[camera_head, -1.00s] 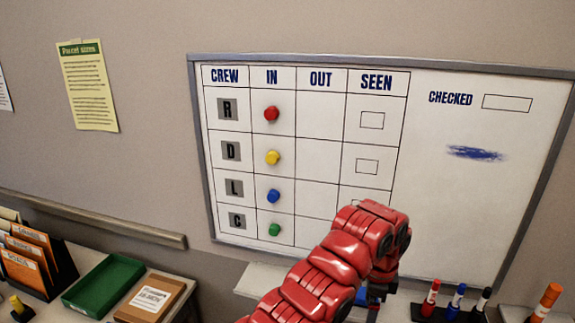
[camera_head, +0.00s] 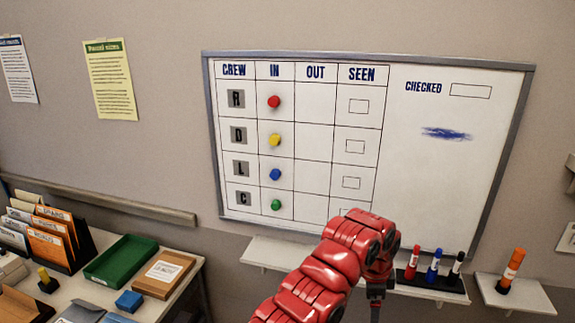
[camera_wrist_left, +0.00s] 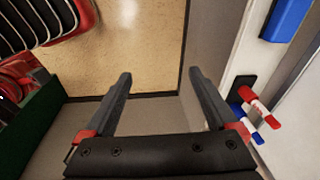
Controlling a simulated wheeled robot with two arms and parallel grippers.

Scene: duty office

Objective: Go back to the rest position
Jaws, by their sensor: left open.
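My left arm, red and segmented, comes up from the bottom in the head view and covers the lower edge of the whiteboard (camera_head: 455,200). Its gripper (camera_head: 376,290) hangs below the red wrist, mostly hidden there. In the left wrist view the two dark fingers (camera_wrist_left: 160,76) are spread apart with nothing between them, above the floor. My right gripper is not in view. The board carries red (camera_head: 273,102), yellow (camera_head: 274,140), blue (camera_head: 275,174) and green (camera_head: 276,205) magnets in the IN column. A blue smudge (camera_head: 446,134) lies under CHECKED.
A shelf (camera_head: 262,253) runs below the board. Red (camera_head: 413,262), blue (camera_head: 433,266) and black (camera_head: 455,268) markers stand right of my wrist. An orange marker (camera_head: 510,270) stands on a separate shelf. A green tray (camera_head: 122,262) and brown box (camera_head: 163,275) are on the left table.

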